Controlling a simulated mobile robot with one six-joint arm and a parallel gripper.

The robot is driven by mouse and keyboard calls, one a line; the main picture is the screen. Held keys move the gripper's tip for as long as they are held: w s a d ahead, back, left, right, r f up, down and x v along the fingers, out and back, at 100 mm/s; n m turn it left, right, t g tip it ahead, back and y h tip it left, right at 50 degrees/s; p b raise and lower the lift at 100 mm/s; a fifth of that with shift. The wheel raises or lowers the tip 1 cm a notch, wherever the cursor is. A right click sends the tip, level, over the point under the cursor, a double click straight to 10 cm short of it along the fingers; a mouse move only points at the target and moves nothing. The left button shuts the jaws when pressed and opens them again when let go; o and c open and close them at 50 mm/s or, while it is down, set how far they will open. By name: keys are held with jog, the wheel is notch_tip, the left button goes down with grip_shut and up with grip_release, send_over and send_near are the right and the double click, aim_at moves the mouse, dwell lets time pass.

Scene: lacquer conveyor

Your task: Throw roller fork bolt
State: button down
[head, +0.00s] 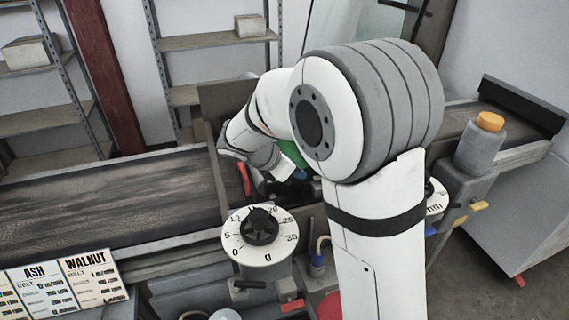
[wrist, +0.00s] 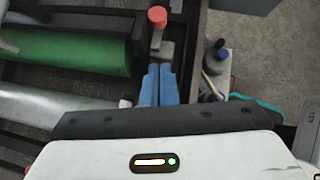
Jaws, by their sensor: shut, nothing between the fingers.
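In the wrist view a red-capped grey knob (wrist: 157,20), which looks like the roller fork bolt, stands at the end of the roller frame. My gripper (wrist: 158,72) has its two blue fingers together and empty, just below the knob's grey block in the picture. I cannot tell whether they touch it. A green roller (wrist: 65,49) and a pale roller (wrist: 60,108) lie to the left. In the head view my arm hides most of this area; a bit of the green roller (head: 291,152) shows beside my wrist.
A dark conveyor belt (head: 110,205) runs left. A white dial (head: 259,236) marked in g stands in front of the rollers. A grey post with an orange cap (head: 490,122) is at the right. ASH and WALNUT cards (head: 62,283) lie front left.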

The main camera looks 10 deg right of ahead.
jog(key=shift+w+d+f+p, duration=0.2)
jog(key=shift+w+d, duration=0.15)
jog(key=shift+d, duration=0.45)
jog(key=shift+w+d+f+p, duration=0.15)
jog(key=shift+w+d, duration=0.2)
jog(key=shift+d, duration=0.45)
jog(key=shift+w+d+f+p, duration=0.2)
jog(key=shift+w+d, duration=0.15)
jog(key=shift+d, duration=0.45)
jog(key=shift+d, duration=0.1)
